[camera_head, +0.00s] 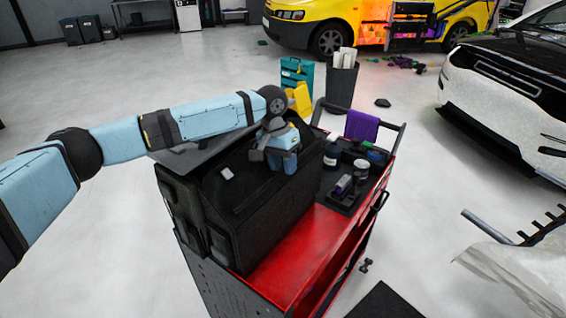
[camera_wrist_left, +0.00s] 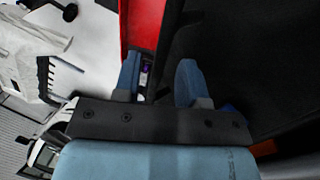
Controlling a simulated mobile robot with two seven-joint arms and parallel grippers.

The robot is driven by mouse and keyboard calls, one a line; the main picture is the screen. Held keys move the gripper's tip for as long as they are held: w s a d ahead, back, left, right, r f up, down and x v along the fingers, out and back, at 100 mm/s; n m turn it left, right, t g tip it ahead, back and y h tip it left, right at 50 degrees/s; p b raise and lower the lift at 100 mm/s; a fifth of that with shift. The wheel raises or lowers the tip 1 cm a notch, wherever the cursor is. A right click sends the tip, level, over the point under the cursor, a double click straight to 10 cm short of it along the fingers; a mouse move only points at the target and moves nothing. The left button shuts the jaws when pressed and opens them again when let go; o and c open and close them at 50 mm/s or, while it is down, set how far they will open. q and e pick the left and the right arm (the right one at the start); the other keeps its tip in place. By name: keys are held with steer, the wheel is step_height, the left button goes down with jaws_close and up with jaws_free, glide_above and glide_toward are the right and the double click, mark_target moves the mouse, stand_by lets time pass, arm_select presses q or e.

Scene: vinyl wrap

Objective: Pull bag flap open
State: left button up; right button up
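A large black bag (camera_head: 265,215) stands on a red tool cart (camera_head: 300,250); its dark top has a small light patch. Its black side fills the right of the left wrist view (camera_wrist_left: 250,50). My left gripper (camera_head: 282,160) is at the bag's upper right edge in the head view. In the wrist view its two blue fingers (camera_wrist_left: 158,82) are apart, with a dark edge of the bag between and beyond them. I cannot tell whether they touch it. The flap is hard to make out against the black fabric. My right gripper is not in view.
Bottles (camera_head: 331,150), a small black tray (camera_head: 345,195) and a purple cloth (camera_head: 361,126) are on the cart, right of the bag. A dark flat panel (camera_head: 190,153) lies under my left arm. A white car (camera_head: 520,90) stands at right. Floor at left is clear.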

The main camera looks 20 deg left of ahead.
arm_select(q)
jaws_close()
stand_by(1.4)
